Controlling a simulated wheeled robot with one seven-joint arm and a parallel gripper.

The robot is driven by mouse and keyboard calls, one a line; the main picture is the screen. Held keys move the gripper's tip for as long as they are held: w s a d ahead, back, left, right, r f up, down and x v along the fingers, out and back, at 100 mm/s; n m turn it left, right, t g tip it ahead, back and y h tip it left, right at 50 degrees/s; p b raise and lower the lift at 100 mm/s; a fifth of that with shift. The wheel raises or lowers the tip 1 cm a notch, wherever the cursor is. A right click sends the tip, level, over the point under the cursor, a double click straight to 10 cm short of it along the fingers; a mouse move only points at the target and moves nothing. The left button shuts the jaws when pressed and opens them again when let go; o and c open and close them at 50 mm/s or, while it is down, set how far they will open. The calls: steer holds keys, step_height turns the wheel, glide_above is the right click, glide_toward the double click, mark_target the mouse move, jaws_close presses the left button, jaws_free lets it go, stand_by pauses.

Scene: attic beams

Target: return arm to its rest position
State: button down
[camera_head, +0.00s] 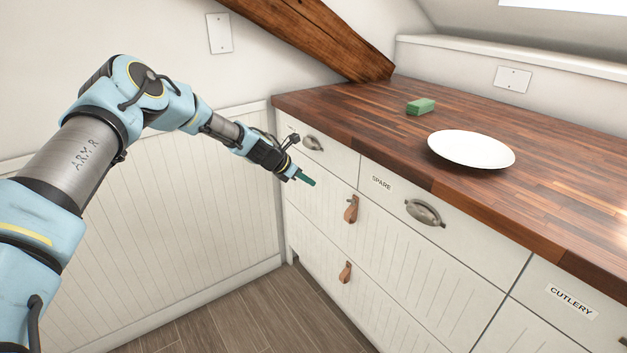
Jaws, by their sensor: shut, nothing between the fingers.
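My arm (75,155) reaches in from the left, bends at a raised elbow and slopes down to the right. My gripper (306,179) is at its end, in front of the upper left drawer front. Its teal fingertips are together with nothing between them. Whether the tips touch the drawer front cannot be told from this view.
A wooden countertop (560,205) holds a white plate (470,149) and a green block (420,106). Below are white drawers, labelled SPARE (381,184) and CUTLERY (571,301), with protruding metal and leather handles. A sloping beam (320,40) meets the counter's back. The floor (250,315) is clear.

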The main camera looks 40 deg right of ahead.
steer(key=w+a+r+m+t+y+p, duration=0.15)
steer(key=a+r+m, duration=0.3)
steer(key=a, duration=0.95)
steer(key=a+r+m+y+b, duration=0.1)
steer(key=a+r+m+y, duration=0.15)
steer(key=a+r, duration=0.7)
steer(key=w+a+r+m+t+y+p, duration=0.15)
steer(key=a+m, duration=0.35)
steer(key=a, duration=1.3)
steer(key=s+a+r+m+y, duration=0.1)
steer(key=s+a+r+m, duration=0.1)
steer(key=s+a, duration=0.2)
steer(key=s+a+r+m+y, duration=0.1)
steer(key=s+a, duration=0.3)
steer(key=a, duration=0.6)
steer(key=s+a+r+m+y+p, duration=0.1)
steer(key=s+a+r+m, duration=0.1)
steer(key=a, duration=0.5)
steer(key=shift+s+a+r+m, duration=0.25)
steer(key=shift+s+r, duration=0.3)
steer(key=shift+s, duration=0.65)
